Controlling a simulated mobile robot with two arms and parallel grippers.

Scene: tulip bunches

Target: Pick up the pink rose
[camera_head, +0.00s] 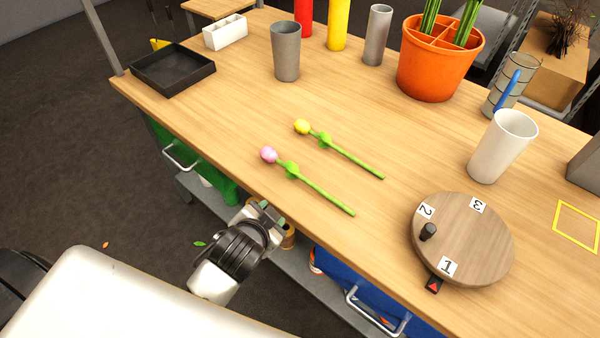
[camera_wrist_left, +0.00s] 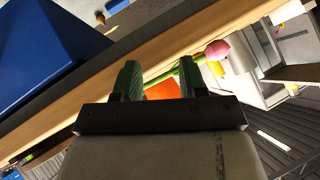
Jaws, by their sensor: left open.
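The pink rose (camera_head: 268,154) lies on the wooden table, its green stem running down and to the right toward the front edge. A yellow flower (camera_head: 302,127) with a green stem lies just behind it, roughly parallel. My left gripper (camera_head: 272,212) is at the table's front edge, just in front of the pink rose and apart from it. In the left wrist view the left gripper (camera_wrist_left: 158,82) is open and empty, and the pink bloom (camera_wrist_left: 217,50) shows beyond the right finger. That finger hides part of the stem. My right gripper is in neither view.
A round wooden turntable (camera_head: 480,245) with number cards and a white cup (camera_head: 502,146) stand to the right. A black tray (camera_head: 172,70), a grey cup (camera_head: 286,52) and an orange pot (camera_head: 438,62) stand farther back. The table around both flowers is clear.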

